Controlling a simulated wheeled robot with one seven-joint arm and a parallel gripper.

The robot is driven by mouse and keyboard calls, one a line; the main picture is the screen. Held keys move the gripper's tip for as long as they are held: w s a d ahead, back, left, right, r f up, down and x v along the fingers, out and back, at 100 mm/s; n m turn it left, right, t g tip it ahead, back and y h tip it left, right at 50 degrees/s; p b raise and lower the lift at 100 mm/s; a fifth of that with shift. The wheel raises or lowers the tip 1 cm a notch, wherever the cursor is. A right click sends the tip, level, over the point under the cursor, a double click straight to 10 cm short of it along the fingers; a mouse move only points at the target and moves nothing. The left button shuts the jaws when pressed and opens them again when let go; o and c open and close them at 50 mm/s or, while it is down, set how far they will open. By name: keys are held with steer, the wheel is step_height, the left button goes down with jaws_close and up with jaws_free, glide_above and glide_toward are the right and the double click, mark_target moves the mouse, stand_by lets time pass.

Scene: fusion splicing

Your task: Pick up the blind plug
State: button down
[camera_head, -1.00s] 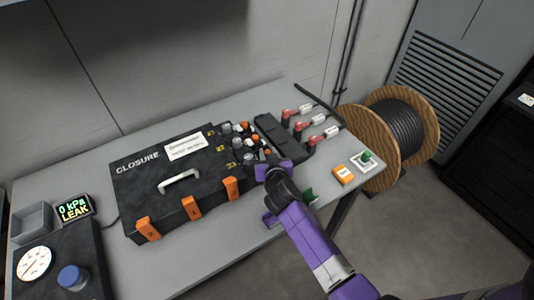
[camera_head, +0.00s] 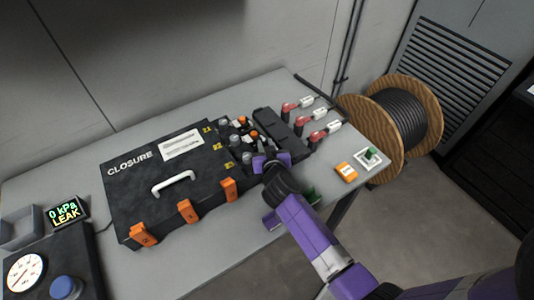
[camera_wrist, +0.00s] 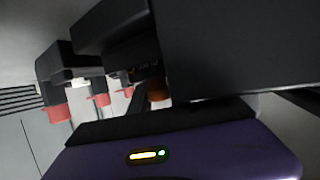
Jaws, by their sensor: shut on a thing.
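My gripper (camera_head: 270,159), with purple jaws, is low at the right end of the black closure case (camera_head: 150,190), beside its row of ports. It is shut on a small plug, which I take to be the blind plug; the jaws hide most of it in the head view. In the wrist view an orange-brown part of the plug (camera_wrist: 158,92) shows just past the purple gripper body (camera_wrist: 170,155). Several grey and orange-topped port fittings (camera_head: 240,122) stand close to the jaws. I cannot tell whether the plug is clear of its port.
A black block (camera_head: 278,133) and several red-and-white connectors (camera_head: 317,137) stand right of the ports. An orange box (camera_head: 346,172) and a green button (camera_head: 371,153) are at the table's right end. A display (camera_head: 67,212) reads 0 kPa LEAK. A cable reel (camera_head: 425,95) stands beyond.

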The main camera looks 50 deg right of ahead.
steer(key=shift+r, duration=0.1)
step_height(320, 180, up, 20)
stand_by(0.5)
stand_by(1.1)
